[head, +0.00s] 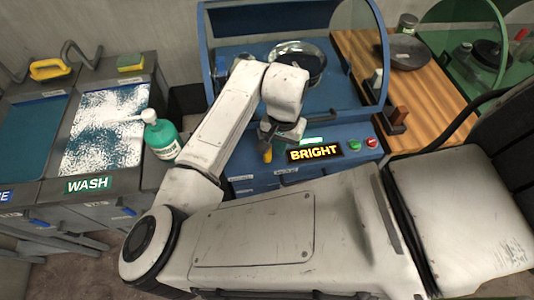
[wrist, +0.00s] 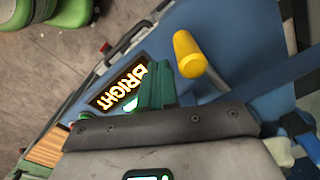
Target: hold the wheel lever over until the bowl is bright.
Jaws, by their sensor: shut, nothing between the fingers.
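The wheel lever, with a yellow knob (head: 267,154), stands at the front of the blue wheel machine (head: 240,168). It also shows in the wrist view (wrist: 190,54). My gripper (head: 266,134) is shut and empty; its green fingers (wrist: 156,86) are right beside the lever, and I cannot tell whether they touch it. The bowl (head: 303,50) is a shiny metal dish inside the blue hood, partly hidden by my arm. A sign on the front panel reads BRIGHT (head: 314,152) in lit yellow letters; it shows in the wrist view too (wrist: 120,85).
Green (head: 354,145) and red (head: 372,142) buttons sit right of the sign. A wash basin (head: 105,135) with a green bottle (head: 161,138) stands at left. A wooden bench (head: 427,105) with a dark bowl (head: 409,51) is at right.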

